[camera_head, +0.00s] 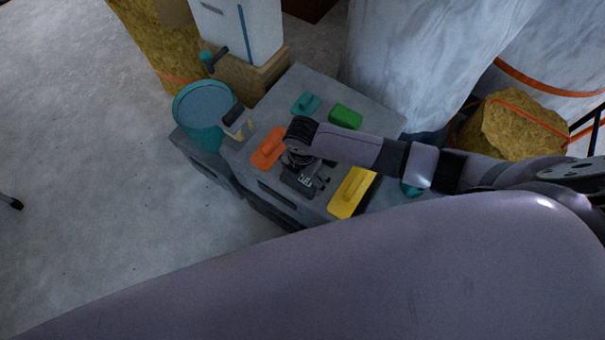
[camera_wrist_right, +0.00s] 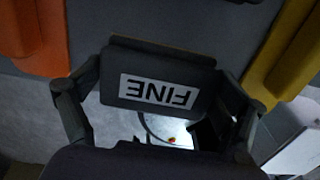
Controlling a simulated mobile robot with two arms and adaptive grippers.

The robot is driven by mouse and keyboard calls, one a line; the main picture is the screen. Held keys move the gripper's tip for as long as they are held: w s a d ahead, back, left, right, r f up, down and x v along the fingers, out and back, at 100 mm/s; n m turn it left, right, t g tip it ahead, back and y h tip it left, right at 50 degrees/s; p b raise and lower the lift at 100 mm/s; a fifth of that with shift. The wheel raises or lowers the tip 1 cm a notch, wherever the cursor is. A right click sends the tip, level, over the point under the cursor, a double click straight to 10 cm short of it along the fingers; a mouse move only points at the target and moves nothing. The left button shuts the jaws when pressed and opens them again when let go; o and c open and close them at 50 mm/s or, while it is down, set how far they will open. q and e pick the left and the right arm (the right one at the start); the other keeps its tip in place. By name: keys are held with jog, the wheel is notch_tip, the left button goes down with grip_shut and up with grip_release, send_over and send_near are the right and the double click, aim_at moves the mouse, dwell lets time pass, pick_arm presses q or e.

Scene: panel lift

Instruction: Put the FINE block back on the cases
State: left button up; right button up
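The FINE block (camera_wrist_right: 160,88) is dark grey with a white label whose lettering reads upside down in the right wrist view. It sits between the two fingers of my right gripper (camera_wrist_right: 160,98), which look closed against its sides. In the head view the block (camera_head: 299,180) and right gripper (camera_head: 304,172) are at the front edge of the grey cases (camera_head: 240,150), between an orange block and a yellow block. Whether the block touches the case top is hard to tell. My left gripper is not in view.
On the cases are the orange block (camera_head: 268,148), yellow block (camera_head: 352,192), green block (camera_head: 345,117) and teal block (camera_head: 306,103). A teal bucket (camera_head: 203,118) stands at the left, with a trowel-like tool (camera_head: 236,120) beside it. Wrapped material (camera_head: 420,60) stands behind.

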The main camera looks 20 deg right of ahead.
jog(key=shift+o, duration=0.8)
notch_tip(320, 180, up, 12)
jog(key=p, duration=0.1)
jog(key=shift+r, duration=0.2)
